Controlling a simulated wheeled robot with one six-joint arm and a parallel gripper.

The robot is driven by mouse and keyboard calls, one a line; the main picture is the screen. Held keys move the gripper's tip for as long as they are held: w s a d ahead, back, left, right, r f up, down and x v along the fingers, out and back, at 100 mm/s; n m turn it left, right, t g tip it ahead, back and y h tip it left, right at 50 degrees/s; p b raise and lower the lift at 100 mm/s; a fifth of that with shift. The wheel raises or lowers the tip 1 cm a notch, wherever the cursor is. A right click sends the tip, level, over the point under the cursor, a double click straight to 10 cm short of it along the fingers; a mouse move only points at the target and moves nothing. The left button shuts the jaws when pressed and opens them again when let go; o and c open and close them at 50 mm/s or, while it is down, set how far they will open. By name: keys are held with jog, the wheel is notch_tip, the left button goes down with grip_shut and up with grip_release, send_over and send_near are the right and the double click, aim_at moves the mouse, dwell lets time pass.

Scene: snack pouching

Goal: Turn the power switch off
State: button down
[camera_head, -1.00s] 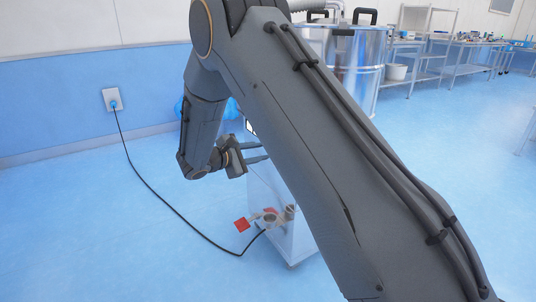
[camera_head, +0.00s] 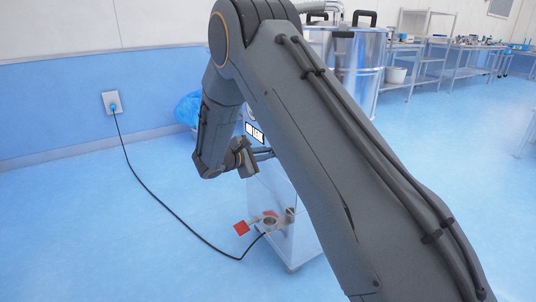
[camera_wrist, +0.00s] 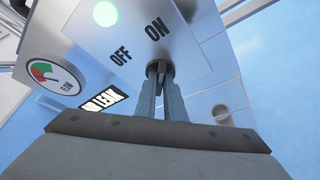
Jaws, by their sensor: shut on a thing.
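The power switch (camera_wrist: 160,67) is a dark round knob on a pale panel in the wrist view, by the printed words OFF and ON. My gripper (camera_wrist: 163,76) is shut on it, with both fingertips at the knob. The fingers cover part of the knob, so I cannot tell its exact setting. A green light (camera_wrist: 105,13) glows on the same panel. In the head view my gripper (camera_head: 263,153) is at the upper part of the machine (camera_head: 293,230), partly behind my own arm. The switch is hidden there.
A dial gauge (camera_wrist: 51,83) and a label sign (camera_wrist: 104,102) are beside the panel. A black cable (camera_head: 150,188) runs over the floor from the wall outlet (camera_head: 112,102). The floor at left is otherwise clear.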

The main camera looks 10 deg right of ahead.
jog(key=shift+r+n+p, duration=0.1)
jog(key=shift+n+p, duration=0.2)
jog(key=shift+p, duration=0.1)
jog(key=n+g+p, duration=0.1)
jog(key=n+g, duration=0.1)
jog(key=n+g+p, duration=0.1)
jog(key=n+p, duration=0.1)
jog(key=n, duration=0.1)
jog(key=shift+w+a+g, duration=0.1)
jog(key=shift+w+g, duration=0.3)
jog(key=n+g+h+b, duration=0.1)
jog(key=n, duration=0.1)
jog(key=n+g+b, duration=0.1)
jog(key=n+b, duration=0.1)
jog(key=w+n+g+h+b, duration=0.1)
jog(key=n, duration=0.1)
jog(key=shift+a+n+g+h, duration=0.15)
jog(key=shift+n+g+h, duration=0.15)
jog(key=shift+g, duration=0.1)
dwell(0.4)
jog(key=c, duration=1.8)
grip_release()
jog(key=shift+c, duration=0.2)
